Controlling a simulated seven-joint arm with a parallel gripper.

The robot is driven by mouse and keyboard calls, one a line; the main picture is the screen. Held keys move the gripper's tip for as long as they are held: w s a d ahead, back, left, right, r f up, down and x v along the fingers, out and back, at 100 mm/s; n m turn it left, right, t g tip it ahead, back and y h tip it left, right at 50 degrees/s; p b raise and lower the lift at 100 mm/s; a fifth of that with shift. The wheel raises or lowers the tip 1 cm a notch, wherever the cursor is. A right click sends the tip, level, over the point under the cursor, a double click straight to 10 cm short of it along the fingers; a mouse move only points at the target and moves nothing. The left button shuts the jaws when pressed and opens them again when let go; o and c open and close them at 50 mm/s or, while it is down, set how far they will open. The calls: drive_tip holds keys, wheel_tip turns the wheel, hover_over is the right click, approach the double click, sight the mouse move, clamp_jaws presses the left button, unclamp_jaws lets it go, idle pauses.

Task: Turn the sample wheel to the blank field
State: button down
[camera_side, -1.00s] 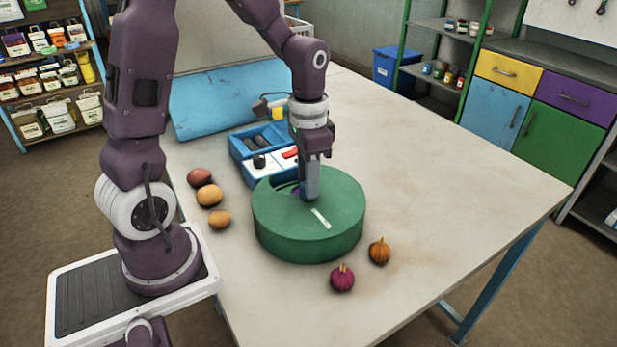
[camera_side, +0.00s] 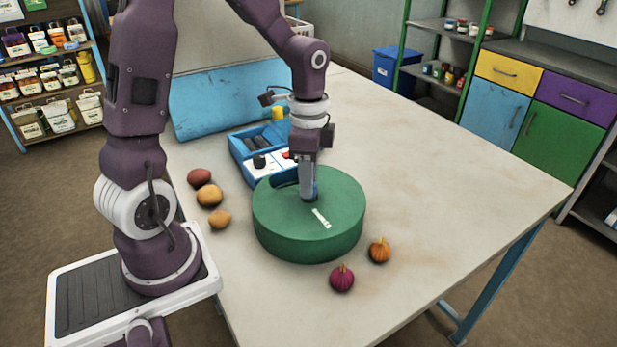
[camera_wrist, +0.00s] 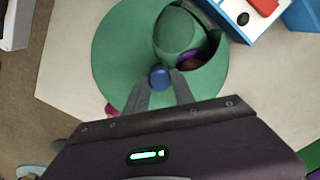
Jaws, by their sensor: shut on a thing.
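The sample wheel (camera_side: 285,235) is a thick green drum on the table, and its round top also shows in the wrist view (camera_wrist: 115,50). My gripper (camera_side: 309,194) points straight down over the middle of its top. In the wrist view its fingers (camera_wrist: 162,84) are shut on a small blue knob (camera_wrist: 159,76). A curved opening in the top, toward the blue box, shows a purple thing (camera_wrist: 188,57) and a reddish-brown one beside it. A white strip with dark marks (camera_side: 321,218) lies on the top in front of the knob; the marks are too small to read.
A blue box (camera_side: 240,150) with compartments and black and red pieces stands just behind the wheel. Several potatoes (camera_side: 209,195) lie to the left. A magenta onion (camera_side: 342,278) and an orange one (camera_side: 380,250) lie in front. The table's right side (camera_side: 460,180) is clear.

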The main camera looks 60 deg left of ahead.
drive_tip(key=shift+m, duration=1.5)
drive_tip(key=c, duration=1.1)
unclamp_jaws()
drive_tip(key=shift+o, duration=0.2)
drive_tip(key=shift+r, duration=0.1)
wheel_tip(320, 180, up, 7)
drive_tip(key=shift+f, duration=0.2)
drive_tip(key=shift+s+r, duration=0.1)
drive_tip(key=shift+r, duration=0.2)
drive_tip(key=s+d+r+n+t, duration=0.2)
drive_tip(key=s+d+r+n, duration=0.1)
drive_tip(key=s, duration=0.4)
drive_tip(key=s+d+r+n+t, duration=0.3)
drive_tip(key=s+d+n, duration=0.2)
drive_tip(key=s+n, duration=0.2)
drive_tip(key=shift+s+r+n+t, duration=0.3)
drive_tip(key=shift+s+n, duration=0.05)
drive_tip(key=shift+n, duration=0.25)
